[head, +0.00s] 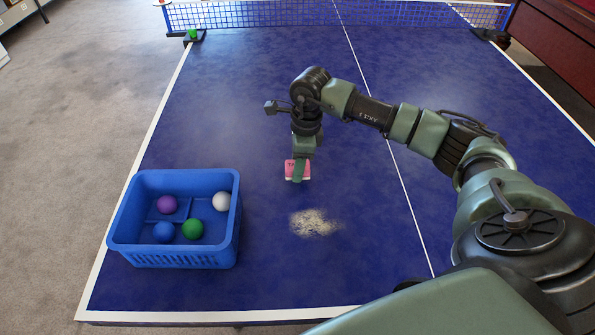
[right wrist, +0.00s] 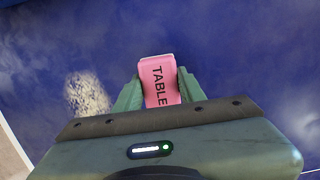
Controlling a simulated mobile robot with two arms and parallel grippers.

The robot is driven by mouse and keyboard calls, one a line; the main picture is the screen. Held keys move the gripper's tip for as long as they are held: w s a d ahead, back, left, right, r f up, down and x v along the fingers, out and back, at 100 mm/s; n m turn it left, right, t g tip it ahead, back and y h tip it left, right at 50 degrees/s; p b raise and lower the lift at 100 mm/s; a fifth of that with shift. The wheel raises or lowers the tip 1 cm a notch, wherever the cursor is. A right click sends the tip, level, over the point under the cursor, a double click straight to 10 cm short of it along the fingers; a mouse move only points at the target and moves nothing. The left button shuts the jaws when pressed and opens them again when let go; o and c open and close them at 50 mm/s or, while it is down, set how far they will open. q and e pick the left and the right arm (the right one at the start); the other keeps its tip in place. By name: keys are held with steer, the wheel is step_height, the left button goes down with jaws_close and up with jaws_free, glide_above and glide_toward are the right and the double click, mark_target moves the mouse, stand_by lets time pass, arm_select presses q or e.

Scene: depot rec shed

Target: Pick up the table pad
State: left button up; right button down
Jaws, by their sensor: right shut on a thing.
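The table pad (head: 291,168) is a small pink block beyond the pale patch on the blue table, in the head view. In the right wrist view the pad (right wrist: 158,75) shows pink with the word "TABLE" on it, between the two green fingers. My right gripper (head: 298,172) reaches down from above and is shut on the pad; its fingers also show in the right wrist view (right wrist: 158,95). I cannot tell whether the pad touches the table. My left gripper is not in view.
A pale dusty patch (head: 314,222) lies on the blue table (head: 240,110) nearer to me. A blue basket (head: 180,258) with several coloured balls stands at the left. A net (head: 330,14) crosses the far end. The table's middle left is clear.

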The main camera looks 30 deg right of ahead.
step_height(320, 180, up, 17)
steer(key=b, duration=0.1)
steer(key=shift+r, duration=0.2)
